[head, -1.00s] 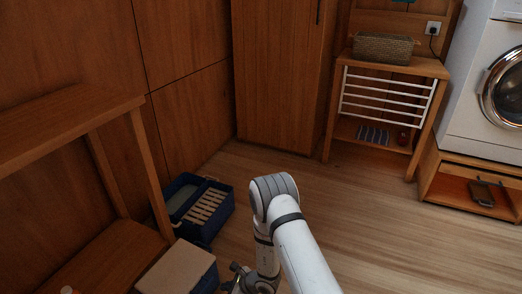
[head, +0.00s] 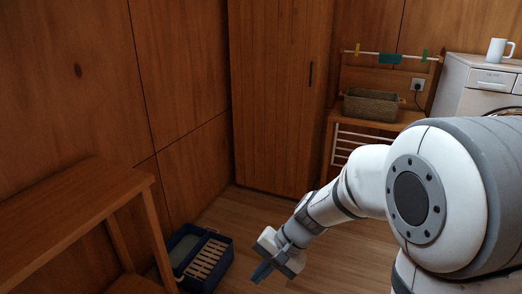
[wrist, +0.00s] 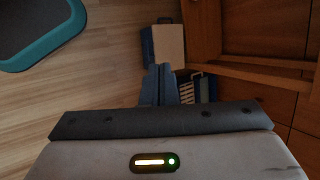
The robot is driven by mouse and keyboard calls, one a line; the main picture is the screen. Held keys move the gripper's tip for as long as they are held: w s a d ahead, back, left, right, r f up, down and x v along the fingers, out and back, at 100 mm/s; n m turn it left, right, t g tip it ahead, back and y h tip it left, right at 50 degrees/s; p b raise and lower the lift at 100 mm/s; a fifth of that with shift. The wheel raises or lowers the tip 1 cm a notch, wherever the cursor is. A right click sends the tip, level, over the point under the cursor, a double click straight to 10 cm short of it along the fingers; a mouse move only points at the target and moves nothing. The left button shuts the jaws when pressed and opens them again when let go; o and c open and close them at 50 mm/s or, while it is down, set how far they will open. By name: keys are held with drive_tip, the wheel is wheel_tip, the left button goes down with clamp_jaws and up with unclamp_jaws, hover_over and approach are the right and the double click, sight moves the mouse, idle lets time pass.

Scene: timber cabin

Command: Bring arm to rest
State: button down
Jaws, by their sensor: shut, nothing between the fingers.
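My arm stretches from the right side of the head view toward the lower middle, folded at a large white joint. My gripper (head: 262,272) points down and to the left above the floor, right of the blue crate. In the wrist view my gripper (wrist: 160,72) shows its two dark fingers together, with nothing between them.
A blue crate (head: 224,270) with slats stands on the floor beside a wooden bench (head: 90,205). A tall cabinet (head: 275,100) is behind. A basket (head: 371,105) sits on a shelf; a white mug (head: 496,50) stands on the washing machine (head: 470,85). A teal-edged mat (wrist: 66,42) lies on the floor.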

drive_tip(key=s+d+r+n+t+h+p, duration=0.1)
drive_tip(key=s+d+r+n+h+p, duration=0.1)
drive_tip(key=d+r, duration=0.5)
drive_tip(key=s+d+r+n+t+h+p, duration=0.2)
drive_tip(key=s+d+r+h+p, duration=0.2)
drive_tip(key=s+d+r+p, duration=0.3)
wheel_tip(320, 180, up, 4)
drive_tip(key=shift+s+d+r+n+h, duration=0.2)
drive_tip(key=shift+s+d+n+h, duration=0.1)
drive_tip(key=shift+d, duration=0.25)
